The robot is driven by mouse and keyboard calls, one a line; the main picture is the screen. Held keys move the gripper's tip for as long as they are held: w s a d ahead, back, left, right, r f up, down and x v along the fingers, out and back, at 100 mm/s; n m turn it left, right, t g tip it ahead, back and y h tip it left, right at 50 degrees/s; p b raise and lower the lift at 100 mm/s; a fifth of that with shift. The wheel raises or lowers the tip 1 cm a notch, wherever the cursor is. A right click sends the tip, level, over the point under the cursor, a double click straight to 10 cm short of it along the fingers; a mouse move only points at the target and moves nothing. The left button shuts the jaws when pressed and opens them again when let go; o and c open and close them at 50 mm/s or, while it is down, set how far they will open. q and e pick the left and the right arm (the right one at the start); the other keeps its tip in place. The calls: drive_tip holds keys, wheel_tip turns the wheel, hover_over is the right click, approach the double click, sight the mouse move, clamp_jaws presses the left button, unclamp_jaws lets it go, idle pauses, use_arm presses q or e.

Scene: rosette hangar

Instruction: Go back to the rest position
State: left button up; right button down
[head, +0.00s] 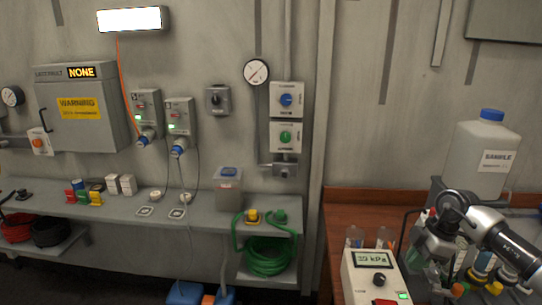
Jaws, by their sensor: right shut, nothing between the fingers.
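My right arm comes in from the right edge. My right gripper (443,282) points down beside the white box with the "39 kPa" display (372,260), over the right-hand bench. It looks shut and empty; its fingertips are small and dark against the clutter behind, so I cannot tell whether they touch anything. My left gripper is not in view.
A large "SAMPLE" jug (482,160) stands behind my right arm. Small cups (355,238) and several colourful fittings crowd the brown bench (338,215). At left, a grey shelf (110,215) holds small parts, with a green hose coil (266,255) below.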

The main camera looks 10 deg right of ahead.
drive_tip(key=w+a+f+n+t+y, duration=0.15)
drive_tip(key=a+n+y, duration=0.35)
drive_tip(key=a, duration=1)
drive_tip(key=s+a+r+m+t+y, duration=0.1)
drive_tip(key=a+r+m+t+y, duration=0.15)
drive_tip(key=a+t, duration=0.3)
drive_tip(key=s+a+r+m+t+y, duration=0.1)
drive_tip(key=a+r+m+t+y, duration=0.1)
drive_tip(key=a+t+y, duration=0.35)
drive_tip(key=s+d+f+m+t+h, duration=0.1)
drive_tip(key=s+d+f+m+h, duration=0.25)
drive_tip(key=m+h, duration=0.4)
drive_tip(key=s+d+f+m+t+h, duration=0.1)
drive_tip(key=s+d+f+m+h, duration=0.15)
drive_tip(key=f+m+h, duration=0.4)
drive_tip(key=s+f+g+h, duration=0.1)
drive_tip(key=s+f+g, duration=0.4)
drive_tip(key=s, duration=0.5)
drive_tip(key=s+f+g+h, duration=0.1)
drive_tip(key=s+f+g, duration=0.1)
drive_tip(key=s+g, duration=0.65)
wheel_tip(320, 180, down, 28)
drive_tip(key=s+b, duration=0.3)
drive_tip(key=s+d+f+g+b, duration=0.1)
drive_tip(key=s+d+f, duration=0.1)
drive_tip(key=s+f, duration=1.4)
wheel_tip(320, 180, down, 3)
drive_tip(key=shift+s+f+b, duration=0.1)
drive_tip(key=shift+s+b, duration=0.15)
drive_tip(key=shift+b, duration=0.15)
